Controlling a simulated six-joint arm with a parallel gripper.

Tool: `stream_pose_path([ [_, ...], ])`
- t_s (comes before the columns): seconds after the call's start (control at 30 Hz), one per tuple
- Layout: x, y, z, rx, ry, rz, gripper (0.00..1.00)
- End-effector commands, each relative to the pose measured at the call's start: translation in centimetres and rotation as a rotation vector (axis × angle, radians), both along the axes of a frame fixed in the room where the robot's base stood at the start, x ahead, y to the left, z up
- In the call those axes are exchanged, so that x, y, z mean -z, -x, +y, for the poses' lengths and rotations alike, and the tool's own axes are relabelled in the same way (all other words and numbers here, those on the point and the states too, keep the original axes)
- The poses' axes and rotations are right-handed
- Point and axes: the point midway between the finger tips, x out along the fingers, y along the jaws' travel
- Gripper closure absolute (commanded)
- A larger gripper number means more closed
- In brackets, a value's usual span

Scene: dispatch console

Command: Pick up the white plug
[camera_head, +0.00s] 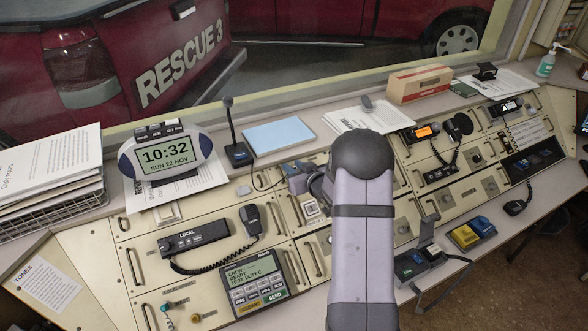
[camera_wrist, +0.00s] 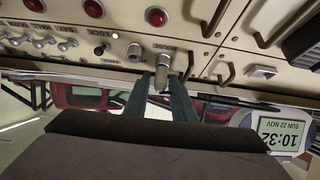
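A pale, whitish-grey plug (camera_wrist: 161,72) stands in a round socket on the cream console panel in the wrist view. Its free end points towards my gripper. My gripper (camera_wrist: 160,86) has its two dark blue-grey fingers apart, one on each side of the plug. I cannot tell whether either finger touches it. In the head view my gripper (camera_head: 306,178) is low over the upper part of the console, and my arm hides the plug there.
Beside the plug in the wrist view is another socket (camera_wrist: 134,52); red round lamps (camera_wrist: 156,16) and toggle switches are near. In the head view, a clock (camera_head: 166,154), a microphone (camera_head: 237,150) and a blue pad (camera_head: 278,135) stand left of my arm; a cardboard box (camera_head: 420,85) is right.

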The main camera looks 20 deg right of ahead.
Motion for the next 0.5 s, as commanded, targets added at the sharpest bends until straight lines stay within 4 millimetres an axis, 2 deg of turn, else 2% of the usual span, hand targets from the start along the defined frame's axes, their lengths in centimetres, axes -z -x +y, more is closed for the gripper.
stream_pose_path([
  [0.03, -0.01, 0.01, 0.01, 0.0, 0.0, 0.0, 0.84],
  [0.1, -0.02, 0.01, 0.01, 0.0, 0.0, 0.0, 1.0],
  [0.5, -0.37, -0.02, 0.01, -0.001, 0.001, -0.003, 1.0],
])
